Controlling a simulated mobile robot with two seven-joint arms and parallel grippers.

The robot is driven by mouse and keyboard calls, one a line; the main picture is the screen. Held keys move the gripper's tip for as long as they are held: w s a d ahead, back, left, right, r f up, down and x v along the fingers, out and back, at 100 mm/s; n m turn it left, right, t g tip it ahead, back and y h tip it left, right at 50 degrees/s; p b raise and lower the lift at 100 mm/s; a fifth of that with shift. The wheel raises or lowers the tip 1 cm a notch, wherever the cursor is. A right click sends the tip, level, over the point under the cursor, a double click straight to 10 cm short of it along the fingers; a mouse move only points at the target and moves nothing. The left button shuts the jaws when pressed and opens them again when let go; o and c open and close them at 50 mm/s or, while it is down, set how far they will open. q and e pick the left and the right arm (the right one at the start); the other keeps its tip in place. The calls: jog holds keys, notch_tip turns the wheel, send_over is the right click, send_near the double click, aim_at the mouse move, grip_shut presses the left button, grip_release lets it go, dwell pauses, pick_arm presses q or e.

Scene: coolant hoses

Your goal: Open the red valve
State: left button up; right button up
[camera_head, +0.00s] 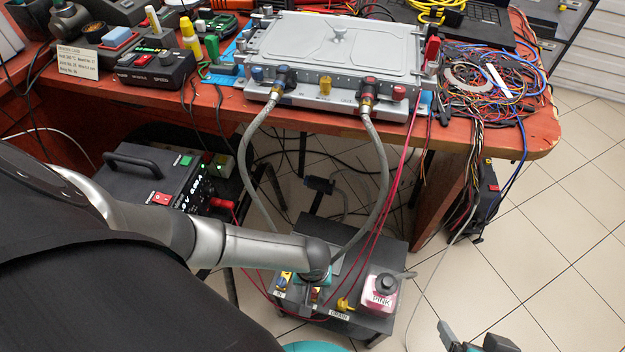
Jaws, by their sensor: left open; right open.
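A small red valve (315,295) shows on top of the dark floor box, partly covered by my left wrist. My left gripper (316,280) is over the box, pointing down close to the red valve. My own wrist hides most of its fingers, so I cannot tell whether they touch the valve. The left gripper is open. My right gripper (476,345) is at the bottom edge, over the tiled floor to the right of the box. It is open, empty and partly cut off by the frame.
Two grey hoses (381,170) run down from the silver unit (335,50) on the red table. Thin red cables pass close by.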

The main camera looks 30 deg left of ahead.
pick_arm(q)
jog(key=shift+f+b, duration=0.5)
jog(key=shift+f, duration=0.25)
pick_arm(e)
jog(key=shift+w+a+r+t+y, duration=0.15)
jog(key=shift+w+a+t+y, duration=0.2)
jog(key=shift+w+a+t, duration=0.35)
jog(key=shift+w+a+r+t+y, duration=0.15)
jog(key=shift+w+a+t+y, duration=0.2)
jog(key=shift+w+a+t, duration=0.35)
jog(key=shift+s+a, duration=0.1)
jog(key=shift+s, duration=0.1)
pick_arm(q)
grip_shut()
